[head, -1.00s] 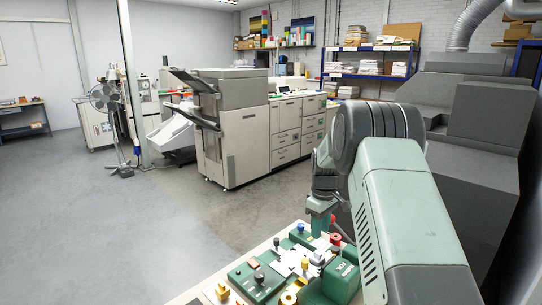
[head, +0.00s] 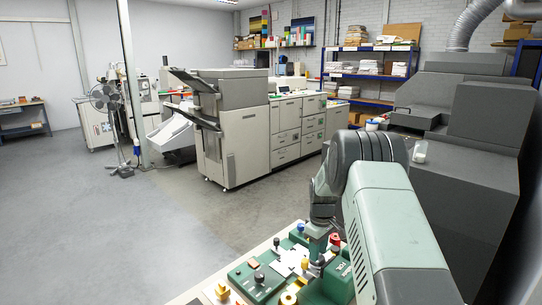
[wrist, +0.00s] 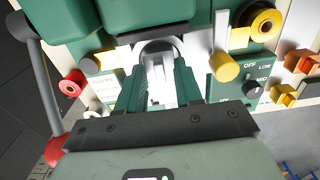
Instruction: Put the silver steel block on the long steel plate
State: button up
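My gripper (wrist: 160,78) points down over the green bench fixtures, its two green fingers apart. A bright silver-white surface (wrist: 161,90) shows between the fingers. I cannot tell whether it is the silver steel block or a plate below, and no grip on it is clear. A grey rounded part (wrist: 158,46) lies just past the fingertips. A pale long strip (wrist: 222,38) stands to the right and may be the long steel plate. In the head view my gripper (head: 317,262) is low over the bench, its fingertips hard to see, beside a white flat piece (head: 288,262).
The bench's front-left edge (head: 205,286) is clearer.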

grip_shut()
jog(key=shift+r, duration=3.8)
